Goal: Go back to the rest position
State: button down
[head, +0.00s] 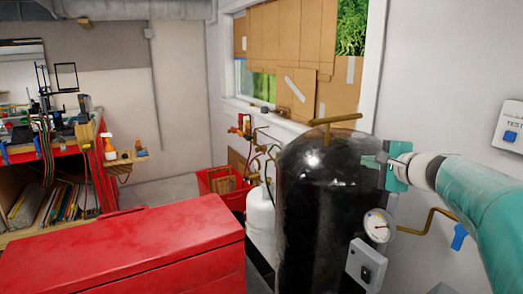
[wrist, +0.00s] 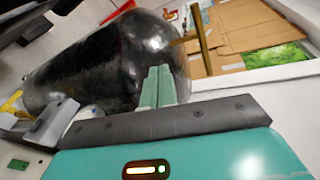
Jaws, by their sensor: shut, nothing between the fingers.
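My gripper (head: 378,161) is at the right in the head view, at the end of my teal and white arm, in front of the upper right side of a black tank (head: 322,205). In the wrist view my gripper (wrist: 157,72) shows its two green fingers side by side, shut and empty. The black tank (wrist: 90,65) lies behind the fingers there; I cannot tell whether they touch it. No glass rods can be made out in either view.
A red chest (head: 125,255) fills the lower left. A white gas cylinder (head: 261,218) and a red bin (head: 222,183) stand left of the tank. A gauge (head: 379,225) and brass pipe are close below my gripper. A cluttered workbench (head: 50,155) is far left.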

jog(key=s+a+f+n+g, duration=0.3)
jog(key=s+a+f+n, duration=0.1)
jog(key=s+a, duration=0.35)
jog(key=s+a+f+n+g, duration=0.3)
jog(key=s+a+f+n, duration=0.2)
jog(key=s+a, duration=0.3)
jog(key=s+d+f+n+g+h, duration=0.1)
jog(key=s+f+n+h, duration=0.1)
jog(key=s, duration=0.6)
jog(key=s+d+f+n+g+h, duration=0.1)
jog(key=s+f+n+h, duration=0.1)
jog(key=s+f+n, duration=0.3)
jog(key=s+f, duration=0.2)
jog(key=s, duration=0.1)
jog(key=shift+s+d+f+g+h, duration=0.2)
jog(key=shift+g+h, duration=0.1)
jog(key=shift+h, duration=0.1)
jog(key=shift+d, duration=0.15)
